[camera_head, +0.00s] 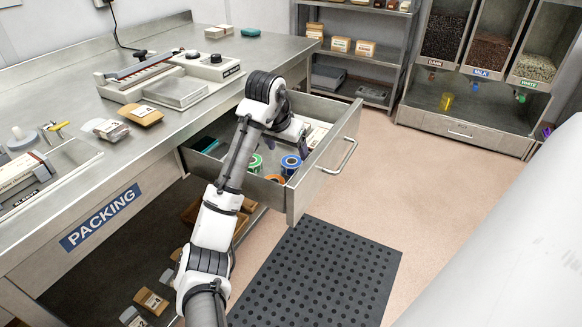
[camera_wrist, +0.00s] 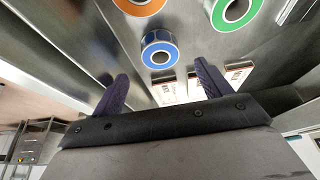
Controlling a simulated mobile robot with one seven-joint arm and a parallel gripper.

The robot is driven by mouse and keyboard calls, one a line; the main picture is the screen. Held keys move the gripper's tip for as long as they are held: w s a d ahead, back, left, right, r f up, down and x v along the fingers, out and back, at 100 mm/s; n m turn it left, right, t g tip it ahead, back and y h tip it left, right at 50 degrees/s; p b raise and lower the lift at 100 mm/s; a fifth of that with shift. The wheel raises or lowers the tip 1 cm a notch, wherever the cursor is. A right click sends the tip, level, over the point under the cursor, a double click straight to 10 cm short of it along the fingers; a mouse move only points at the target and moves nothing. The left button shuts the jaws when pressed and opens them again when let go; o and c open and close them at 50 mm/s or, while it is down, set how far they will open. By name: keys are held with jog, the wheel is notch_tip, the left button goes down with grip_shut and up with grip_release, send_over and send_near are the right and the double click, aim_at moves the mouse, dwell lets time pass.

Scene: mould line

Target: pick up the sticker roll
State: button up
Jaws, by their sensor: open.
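Three rolls stand in the open drawer (camera_head: 325,163): a blue roll (camera_head: 291,164), a green roll (camera_head: 254,163) and an orange roll (camera_head: 274,178). In the wrist view the green roll (camera_wrist: 247,14) is at top right and the orange roll (camera_wrist: 126,8) at top left. My gripper (camera_wrist: 160,87) is open and empty, with its fingers spread either side of the blue roll's line but apart from it. In the head view my arm's end is above the drawer, its fingertips unclear.
The drawer's front and handle (camera_head: 340,156) stick out over the floor. White-and-red boxes (camera_wrist: 168,92) lie in the drawer beyond the rolls. The packing bench (camera_head: 80,205) with a sealer (camera_head: 175,85) is left of the drawer. A black mat (camera_head: 318,275) lies on clear floor.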

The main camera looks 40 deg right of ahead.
aim_at(291, 159)
jog(key=x, duration=0.6)
jog(key=c, duration=1.1)
jog(key=shift+o, duration=0.2)
jog(key=shift+r, duration=0.15)
